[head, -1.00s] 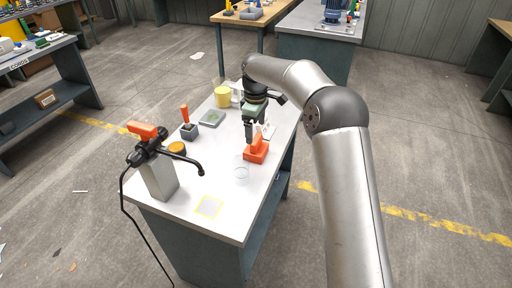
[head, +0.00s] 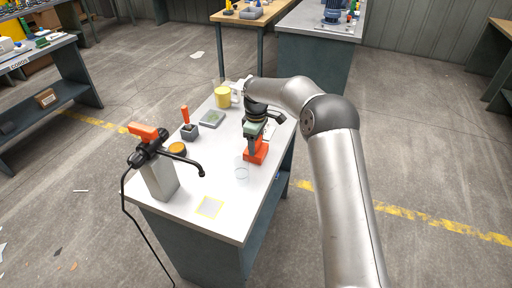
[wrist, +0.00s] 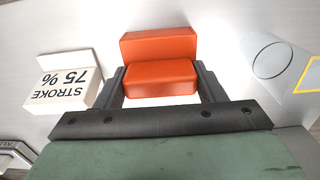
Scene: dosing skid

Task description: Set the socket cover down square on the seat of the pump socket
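An orange stepped block (head: 256,151), which looks like the socket cover, stands on the table's right half. It also shows in the wrist view (wrist: 160,78), with a raised part in front of a broader piece. My gripper (head: 250,156) is down at the block, one finger on each side of its nearer part. In the wrist view the gripper (wrist: 161,80) leaves no clear gap at either side; I cannot tell whether the fingers press on it. I cannot tell for sure which thing is the pump socket; its seat is not clearly seen.
A white STROKE 75% label block (wrist: 66,82) is beside the gripper.

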